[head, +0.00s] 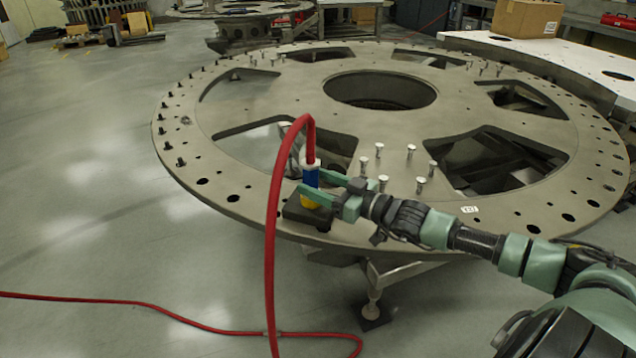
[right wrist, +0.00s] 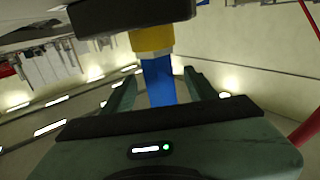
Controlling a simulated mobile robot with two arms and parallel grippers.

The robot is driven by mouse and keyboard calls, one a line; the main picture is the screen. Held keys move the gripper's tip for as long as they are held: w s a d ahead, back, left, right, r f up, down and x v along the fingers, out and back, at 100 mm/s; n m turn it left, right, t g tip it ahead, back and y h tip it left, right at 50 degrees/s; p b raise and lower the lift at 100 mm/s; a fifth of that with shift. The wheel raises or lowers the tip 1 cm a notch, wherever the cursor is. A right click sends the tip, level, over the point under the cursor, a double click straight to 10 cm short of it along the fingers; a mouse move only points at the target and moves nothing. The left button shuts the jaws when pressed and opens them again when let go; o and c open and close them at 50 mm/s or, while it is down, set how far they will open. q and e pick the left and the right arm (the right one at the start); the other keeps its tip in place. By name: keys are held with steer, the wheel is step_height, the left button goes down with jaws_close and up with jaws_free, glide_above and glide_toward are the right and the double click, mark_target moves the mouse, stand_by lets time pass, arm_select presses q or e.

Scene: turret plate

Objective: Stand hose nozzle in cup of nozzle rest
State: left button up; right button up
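The hose nozzle (head: 311,177) is blue with a white collar on top and a yellow lower end. It stands about upright at the dark block of the nozzle rest (head: 300,214), near the plate's front-left rim. The cup is hidden, so I cannot tell how deep the yellow end sits. My right gripper (head: 318,186) has a finger on either side of the nozzle. In the right wrist view, the blue body (right wrist: 158,80) is between the spread fingers (right wrist: 160,82), with slim gaps showing. My left gripper is out of view.
A red hose (head: 270,250) arches from the nozzle's top, hangs over the plate's edge and runs along the floor. Several silver pins (head: 411,150) stand on the turret plate (head: 300,80) right of the gripper. The floor at left is mostly clear.

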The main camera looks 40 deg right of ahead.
steer(key=shift+s+d+f, duration=0.15)
steer(key=shift+s+d, duration=0.1)
steer(key=shift+s, duration=0.3)
steer(key=shift+p+v, duration=0.45)
steer(key=shift+v, duration=2.85)
